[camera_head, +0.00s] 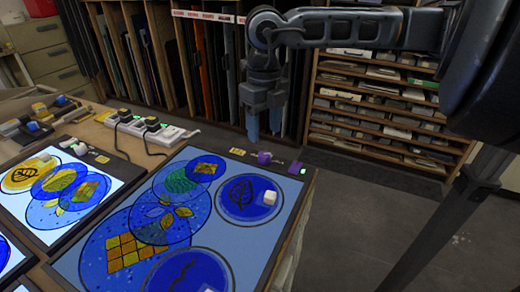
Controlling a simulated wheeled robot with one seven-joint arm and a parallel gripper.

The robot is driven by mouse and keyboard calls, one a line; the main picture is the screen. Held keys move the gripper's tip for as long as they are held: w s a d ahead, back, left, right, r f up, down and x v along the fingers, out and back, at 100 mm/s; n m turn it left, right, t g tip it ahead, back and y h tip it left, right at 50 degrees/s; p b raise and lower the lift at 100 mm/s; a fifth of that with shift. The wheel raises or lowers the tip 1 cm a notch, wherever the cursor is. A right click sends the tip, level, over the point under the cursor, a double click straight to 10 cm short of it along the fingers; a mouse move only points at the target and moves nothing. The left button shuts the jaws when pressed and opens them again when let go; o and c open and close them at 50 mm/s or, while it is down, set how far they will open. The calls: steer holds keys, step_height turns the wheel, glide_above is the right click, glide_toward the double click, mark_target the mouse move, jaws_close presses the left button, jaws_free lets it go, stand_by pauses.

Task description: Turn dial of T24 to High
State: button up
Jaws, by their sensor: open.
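A blue-lit light panel (262,235) lies on the bench in the centre. On its far edge are a small yellow tag (237,151), a purple knob-like part (264,158), another purple part (296,166) and a small green-lit piece (303,171). I cannot read the tag, so I cannot tell which part is the T24 dial or its setting. My gripper (264,127) hangs pointing down above and beyond that far edge, near the purple knob in the picture. It is open with nothing seen between its fingers, and appears apart from the panel.
Round glass pieces and white blocks (269,197) lie on the panel. A brighter panel (110,196) with its own yellow tag (102,159) lies left. Boxes with black-and-yellow tops (152,124) and cables stand behind. Racks (372,110) line the back; floor (370,215) is clear at right.

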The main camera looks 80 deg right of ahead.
mark_target(264, 154)
step_height(264, 154, down, 7)
steer(key=shift+a+f+p, duration=0.1)
steer(key=shift+f+p, duration=0.05)
steer(key=shift+p, duration=0.2)
steer(key=shift+c, duration=0.5)
steer(key=c, duration=1)
